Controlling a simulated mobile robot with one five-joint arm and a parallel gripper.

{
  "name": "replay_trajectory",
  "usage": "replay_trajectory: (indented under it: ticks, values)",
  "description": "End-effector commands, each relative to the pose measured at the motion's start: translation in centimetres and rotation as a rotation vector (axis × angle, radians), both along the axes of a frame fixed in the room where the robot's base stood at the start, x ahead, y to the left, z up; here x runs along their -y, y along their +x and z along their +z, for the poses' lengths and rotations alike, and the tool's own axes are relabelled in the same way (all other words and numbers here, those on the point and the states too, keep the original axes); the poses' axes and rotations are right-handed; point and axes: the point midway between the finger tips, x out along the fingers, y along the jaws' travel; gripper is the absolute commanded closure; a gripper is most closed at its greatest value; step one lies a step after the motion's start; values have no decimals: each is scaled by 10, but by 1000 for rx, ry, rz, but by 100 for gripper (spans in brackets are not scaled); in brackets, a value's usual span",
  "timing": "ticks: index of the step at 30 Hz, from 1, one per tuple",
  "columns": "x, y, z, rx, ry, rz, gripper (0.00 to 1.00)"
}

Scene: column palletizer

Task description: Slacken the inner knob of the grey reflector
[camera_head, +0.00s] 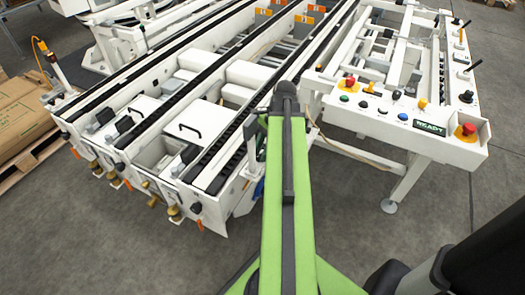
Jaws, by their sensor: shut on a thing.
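I cannot pick out the grey reflector or its inner knob with certainty. Several small brass-coloured knobs, one of them here (174,211), sit low along the front end of the white conveyor frame (210,222). Small dark fittings (124,125) stand at the near ends of the rails. My green arm rises from the bottom centre to a dark joint near the conveyor's right front corner. My gripper is not visible; the arm covers part of that corner, and what lies behind it is hidden.
A white control panel (400,122) with coloured buttons and red stop knobs stands at the right on a leg. Cartons (22,115) lie on a pallet at the left edge. A post with an orange cable (50,68) stands by the conveyor's left corner. Grey floor is clear in front.

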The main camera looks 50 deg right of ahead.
Motion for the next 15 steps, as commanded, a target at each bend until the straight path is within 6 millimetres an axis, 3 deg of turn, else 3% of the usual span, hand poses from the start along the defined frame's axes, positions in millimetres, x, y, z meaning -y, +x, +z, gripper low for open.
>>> replay_trajectory:
  ticks: [9, 15]
  values:
    - [1, 6, 0, 2, -1, 348, 100]
    - [0, 6, 0, 4, -2, 407, 100]
